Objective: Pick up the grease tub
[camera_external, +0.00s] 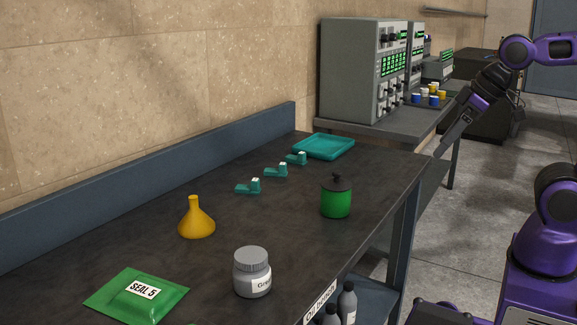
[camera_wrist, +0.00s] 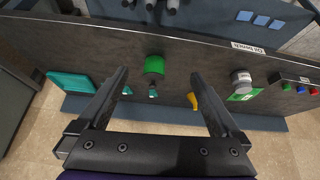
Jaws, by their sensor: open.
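The grease tub (camera_external: 252,275) is a pale grey jar with a ribbed grey lid and a label partly reading "Gre". It stands upright near the front edge of the dark bench (camera_external: 120,250). In the wrist view the tub (camera_wrist: 241,79) is right of centre, outside the span of the fingers. My gripper (camera_external: 438,154) is raised beyond the bench's right end, well away from the tub. In the wrist view my gripper (camera_wrist: 157,72) has its two fingers wide apart with nothing held between them.
A blue backboard (camera_external: 150,190) runs behind. Bottles (camera_external: 347,302) stand on a lower shelf. A button panel (camera_wrist: 298,87) lies right.

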